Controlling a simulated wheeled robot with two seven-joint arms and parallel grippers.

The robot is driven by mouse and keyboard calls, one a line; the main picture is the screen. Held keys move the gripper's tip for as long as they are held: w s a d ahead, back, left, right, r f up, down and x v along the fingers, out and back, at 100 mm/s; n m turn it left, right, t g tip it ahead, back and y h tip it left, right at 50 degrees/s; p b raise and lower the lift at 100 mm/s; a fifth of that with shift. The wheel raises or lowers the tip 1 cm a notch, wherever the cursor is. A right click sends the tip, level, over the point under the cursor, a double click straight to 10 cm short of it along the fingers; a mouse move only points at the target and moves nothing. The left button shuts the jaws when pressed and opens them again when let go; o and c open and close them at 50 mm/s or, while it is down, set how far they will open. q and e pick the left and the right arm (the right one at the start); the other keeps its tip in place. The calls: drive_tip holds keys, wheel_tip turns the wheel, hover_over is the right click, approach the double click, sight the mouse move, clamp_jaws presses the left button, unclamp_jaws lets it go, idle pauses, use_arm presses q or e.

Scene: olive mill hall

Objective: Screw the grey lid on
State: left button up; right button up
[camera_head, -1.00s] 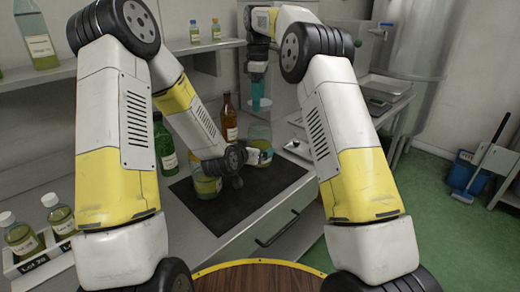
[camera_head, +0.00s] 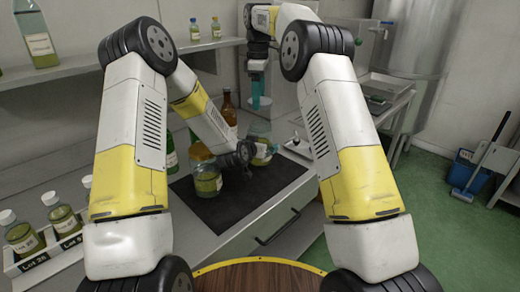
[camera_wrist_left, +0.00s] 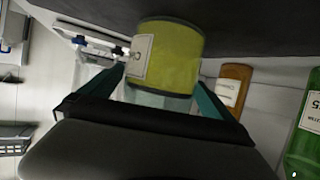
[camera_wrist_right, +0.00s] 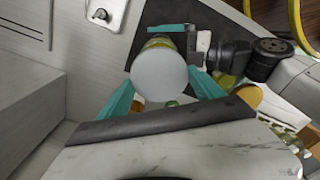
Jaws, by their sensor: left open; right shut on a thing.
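The grey lid (camera_wrist_right: 160,72) is a round pale disc between the teal fingers of my right gripper (camera_head: 261,102), which is shut on it. That gripper points down, above an open-looking glass jar (camera_head: 258,130) of yellow-green oil; a gap shows between them. The jar stands upright on the dark mat (camera_head: 225,207). My left gripper (camera_head: 254,153) is low beside the jar. In the left wrist view the jar (camera_wrist_left: 172,55) with its white label is between the open left fingers; contact cannot be told. The lid mostly hides the jar in the right wrist view.
A second jar with a tan lid (camera_head: 201,152) stands left on the mat. A brown bottle (camera_head: 228,108) and a green bottle (camera_head: 168,155) are behind. A rack (camera_head: 45,254) of small bottles is at the left edge. The mat's front is clear.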

use_arm(q)
drive_tip(key=shift+c, duration=0.2)
drive_tip(key=c, duration=2.1)
use_arm(e)
drive_tip(key=shift+f, duration=2.5)
drive_tip(key=shift+f, duration=0.9)
drive_tip(key=shift+f, duration=0.5)
use_arm(q)
clamp_jaws()
